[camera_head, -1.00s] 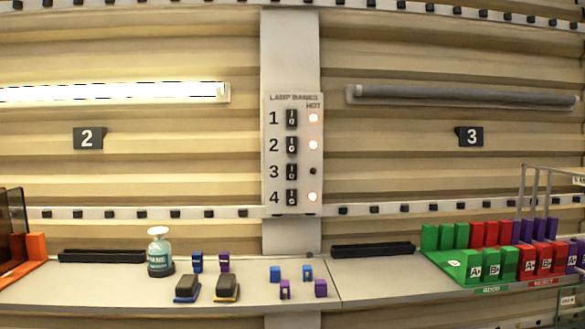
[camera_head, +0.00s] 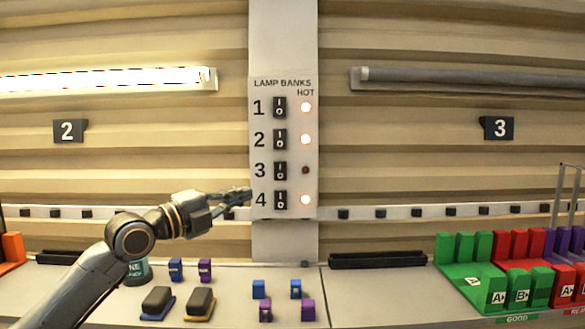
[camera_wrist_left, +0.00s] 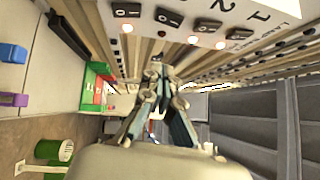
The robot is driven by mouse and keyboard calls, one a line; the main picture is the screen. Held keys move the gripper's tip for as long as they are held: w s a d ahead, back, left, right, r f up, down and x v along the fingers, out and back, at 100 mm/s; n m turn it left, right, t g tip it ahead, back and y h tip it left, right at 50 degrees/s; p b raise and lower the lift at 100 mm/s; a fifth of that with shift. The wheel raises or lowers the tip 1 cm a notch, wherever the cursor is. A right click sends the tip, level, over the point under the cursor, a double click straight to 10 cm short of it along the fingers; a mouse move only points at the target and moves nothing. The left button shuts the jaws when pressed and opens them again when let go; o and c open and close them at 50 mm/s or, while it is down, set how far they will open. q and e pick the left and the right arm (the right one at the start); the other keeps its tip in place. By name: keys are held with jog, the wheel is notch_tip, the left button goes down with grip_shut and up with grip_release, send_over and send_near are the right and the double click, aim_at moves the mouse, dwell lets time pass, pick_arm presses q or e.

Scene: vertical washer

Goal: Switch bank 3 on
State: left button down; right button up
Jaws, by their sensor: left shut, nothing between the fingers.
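The lamp bank panel (camera_head: 293,232) is a pale plate on a post, with black rocker switches numbered 1 to 4. The bank 3 switch (camera_head: 280,171) is third from the top; its indicator (camera_head: 306,170) is dark. The indicators for 1 (camera_head: 306,107), 2 (camera_head: 306,139) and 4 (camera_head: 306,199) glow. My left gripper (camera_head: 246,193) is shut and empty, just left of the panel's lower edge near the number 4. In the left wrist view, its fingertips (camera_wrist_left: 156,72) point toward the panel, below the bank 3 switch (camera_wrist_left: 168,18). My right gripper is not in view.
Lamp tube 2 (camera_head: 110,78) is lit; lamp tube 3 (camera_head: 460,78) is dark. The shelf below holds blue and purple blocks, two dark brush-like items (camera_head: 157,301), a black rail (camera_head: 377,261) and green bins (camera_head: 470,283). A teal bottle (camera_head: 138,272) is partly behind my left arm.

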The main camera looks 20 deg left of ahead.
pick_arm(q)
jog(key=r, duration=0.1)
jog(key=p, duration=0.6)
send_near(286, 165)
jog(key=w+d, duration=0.1)
jog(key=d, duration=0.3)
jog(key=w, duration=0.1)
jog(key=w+a+p, duration=0.1)
jog(key=w, duration=0.1)
jog(key=shift+w+a+r, duration=0.15)
jog(key=shift+w+r, duration=0.15)
jog(key=shift+w, duration=0.25)
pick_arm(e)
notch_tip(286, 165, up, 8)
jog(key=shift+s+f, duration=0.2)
